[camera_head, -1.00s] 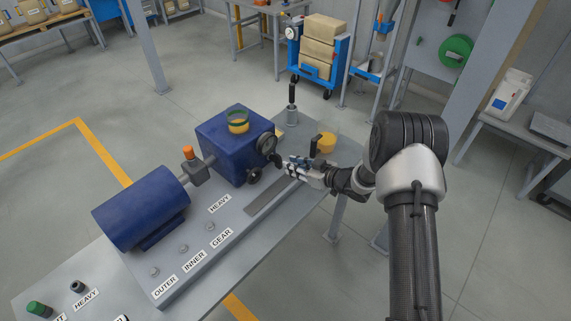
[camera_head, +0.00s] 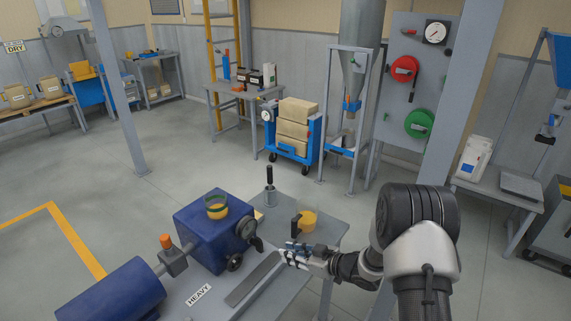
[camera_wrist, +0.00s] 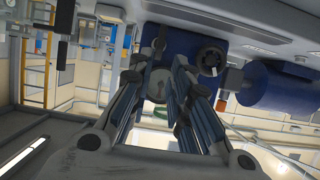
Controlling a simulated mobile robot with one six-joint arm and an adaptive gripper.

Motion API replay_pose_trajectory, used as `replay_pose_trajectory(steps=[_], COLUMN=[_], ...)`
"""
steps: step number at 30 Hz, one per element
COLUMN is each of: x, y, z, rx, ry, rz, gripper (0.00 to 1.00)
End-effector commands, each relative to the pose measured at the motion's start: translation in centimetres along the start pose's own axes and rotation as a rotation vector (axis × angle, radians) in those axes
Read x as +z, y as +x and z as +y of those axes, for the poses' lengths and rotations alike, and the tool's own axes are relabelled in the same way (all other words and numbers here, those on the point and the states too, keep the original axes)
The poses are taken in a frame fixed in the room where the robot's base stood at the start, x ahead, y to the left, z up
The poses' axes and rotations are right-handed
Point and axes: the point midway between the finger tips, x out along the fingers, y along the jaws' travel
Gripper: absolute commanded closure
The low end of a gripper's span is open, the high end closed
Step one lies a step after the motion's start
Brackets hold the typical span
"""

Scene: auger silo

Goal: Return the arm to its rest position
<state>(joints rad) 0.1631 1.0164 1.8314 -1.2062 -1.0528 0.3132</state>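My gripper (camera_head: 283,254) hangs over the bench, just right of the blue gearbox (camera_head: 208,240) and its grey crank disc (camera_head: 245,228). A small gap shows between the fingertips and the crank's dark handle (camera_head: 258,244). In the wrist view my gripper (camera_wrist: 160,75) has its fingers spread apart with nothing between them. The grey disc (camera_wrist: 157,88) shows beyond the gap, and I cannot judge its distance there. My arm reaches in from the lower right of the head view, bent at the elbow.
A blue motor (camera_head: 110,295) stands left on the bench. A grey post (camera_head: 455,130) rises behind my arm. Open floor (camera_head: 110,205) lies to the left.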

Motion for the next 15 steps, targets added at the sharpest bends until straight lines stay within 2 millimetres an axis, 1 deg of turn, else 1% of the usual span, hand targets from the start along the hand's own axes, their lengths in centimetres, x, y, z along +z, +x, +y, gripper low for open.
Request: replay_pose_trajectory(steps=[2,5,8,10,11,12,14,15], x=[-0.8,-3.1,-6.5,-8.8,-9.7,-10.9,-12.6,-13.5], y=[-0.3,-1.5,-4.0,-6.5,-7.7,-9.3,-11.9,-13.7], z=[0.6,2.5,4.9,6.3,6.7,7.1,7.3,7.3], rx=[0.024,0.106,0.235,0.338,0.38,0.433,0.509,0.556], ry=[-0.012,-0.039,-0.066,-0.07,-0.067,-0.062,-0.046,-0.032], rz=[-0.011,-0.054,-0.124,-0.18,-0.204,-0.235,-0.277,-0.306], gripper=[0.82,0.82,0.82,0.82,0.82,0.82,0.82,0.82])
